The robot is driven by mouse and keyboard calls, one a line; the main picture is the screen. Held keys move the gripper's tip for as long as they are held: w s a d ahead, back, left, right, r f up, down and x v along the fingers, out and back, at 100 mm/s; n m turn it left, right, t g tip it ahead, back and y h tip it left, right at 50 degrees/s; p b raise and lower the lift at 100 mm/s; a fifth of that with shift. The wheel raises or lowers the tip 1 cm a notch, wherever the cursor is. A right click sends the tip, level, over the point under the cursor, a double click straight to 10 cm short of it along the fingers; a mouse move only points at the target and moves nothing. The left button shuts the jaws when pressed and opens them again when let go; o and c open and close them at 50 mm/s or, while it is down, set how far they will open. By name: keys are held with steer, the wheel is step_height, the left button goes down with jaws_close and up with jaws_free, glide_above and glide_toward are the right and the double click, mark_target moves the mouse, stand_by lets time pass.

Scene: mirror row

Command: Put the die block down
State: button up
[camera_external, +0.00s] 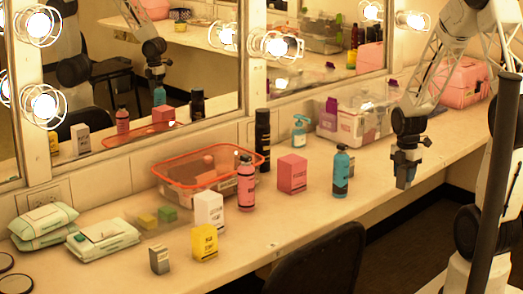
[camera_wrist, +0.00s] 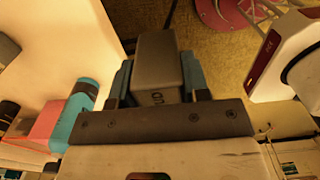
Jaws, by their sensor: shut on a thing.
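My gripper (camera_external: 405,180) hangs at the front edge of the counter, right of the teal bottle (camera_external: 341,172). In the wrist view my gripper (camera_wrist: 156,90) is shut on the die block (camera_wrist: 157,62), a grey block with dark lettering on one face. The block is held between the two fingers, off any surface. Behind it in the wrist view show the counter edge and the brownish floor. In the external view the block is too small and dark to tell from the fingers.
The counter (camera_external: 300,215) has clear room right of the teal bottle. A pink box (camera_external: 292,174), a pink bottle (camera_external: 246,184), a clear bin (camera_external: 355,122) and an orange-rimmed tray (camera_external: 180,184) stand on it. A dark chair (camera_external: 320,262) is in front.

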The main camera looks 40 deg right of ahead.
steer(key=w+d, duration=0.2)
steer(key=w, duration=0.2)
steer(key=w+d+f, duration=0.1)
steer(key=w+d, duration=0.1)
steer(key=w, duration=0.3)
steer(key=w+d, duration=0.3)
steer(key=w, duration=0.2)
steer(key=shift+w+f, duration=0.15)
steer(key=shift+f, duration=0.1)
steer(key=shift+f, duration=0.1)
steer(key=shift+f, duration=1.65)
steer(key=shift+f, duration=0.15)
steer(key=o, duration=1)
steer(key=shift+a, duration=0.1)
steer(key=shift+o, duration=0.2)
step_height(320, 180, up, 12)
